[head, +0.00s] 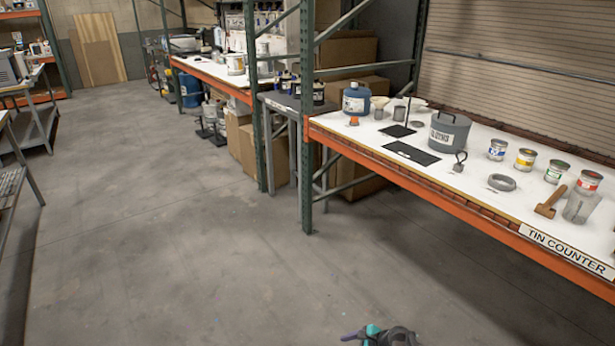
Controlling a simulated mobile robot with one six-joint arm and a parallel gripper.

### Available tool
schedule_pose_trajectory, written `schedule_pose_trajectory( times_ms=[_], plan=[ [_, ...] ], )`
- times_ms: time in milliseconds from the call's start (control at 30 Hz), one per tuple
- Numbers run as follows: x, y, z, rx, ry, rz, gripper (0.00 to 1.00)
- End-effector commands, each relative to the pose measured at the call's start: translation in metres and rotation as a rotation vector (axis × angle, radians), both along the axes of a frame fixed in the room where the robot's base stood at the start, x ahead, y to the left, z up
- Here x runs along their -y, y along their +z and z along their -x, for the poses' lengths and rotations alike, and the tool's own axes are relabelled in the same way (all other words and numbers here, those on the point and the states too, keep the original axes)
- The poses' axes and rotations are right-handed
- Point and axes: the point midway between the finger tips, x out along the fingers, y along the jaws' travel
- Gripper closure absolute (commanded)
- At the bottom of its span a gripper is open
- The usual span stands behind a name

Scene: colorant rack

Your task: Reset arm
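The end of my arm with my gripper (376,335) shows at the bottom edge, right of the middle, as dark parts with a teal piece and a purple piece. It is over the bare floor, apart from the counter, and nothing is seen held in it. The frame edge cuts off the rest of the arm. The fingers are too small and cut off to tell whether they are open or shut.
The tin counter (480,214), with an orange front beam, stands at right. It bears a grey pot (449,132), a blue jug (356,99), several paint tins and a wooden mallet (551,201). Green posts (307,130) rise at its left end. The concrete floor (190,250) is clear.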

Motion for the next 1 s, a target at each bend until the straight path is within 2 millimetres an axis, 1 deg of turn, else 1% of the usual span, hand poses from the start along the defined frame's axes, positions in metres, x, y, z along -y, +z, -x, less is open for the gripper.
schedule_pose_trajectory(
  times_ms=[33,67,100,167,200,267,300,367,400,467,500,567,600,700,800,900,1000],
  plan=[
    [-0.013,-0.018,0.022,-0.011,0.075,0.028,0.25],
    [-0.019,-0.025,0.033,-0.017,0.120,0.045,0.25],
    [-0.026,-0.036,0.050,-0.023,0.183,0.069,0.25],
    [-0.035,-0.051,0.074,-0.030,0.281,0.104,0.25],
    [-0.040,-0.060,0.091,-0.037,0.350,0.126,0.25],
    [-0.045,-0.073,0.117,-0.043,0.459,0.160,0.25],
    [-0.047,-0.082,0.135,-0.048,0.536,0.183,0.25],
    [-0.048,-0.093,0.163,-0.054,0.660,0.216,0.25],
    [-0.046,-0.100,0.181,-0.058,0.744,0.238,0.25],
    [-0.041,-0.106,0.206,-0.062,0.870,0.266,0.25],
    [-0.036,-0.110,0.221,-0.065,0.952,0.283,0.25],
    [-0.026,-0.112,0.241,-0.068,1.071,0.303,0.25],
    [-0.018,-0.111,0.253,-0.069,1.149,0.316,0.25],
    [0.003,-0.108,0.274,-0.067,1.332,0.337,0.25],
    [0.022,-0.102,0.286,-0.058,1.506,0.348,0.25],
    [0.037,-0.099,0.294,-0.046,1.659,0.341,0.25],
    [0.044,-0.097,0.298,-0.026,1.764,0.319,0.25]
  ],
)
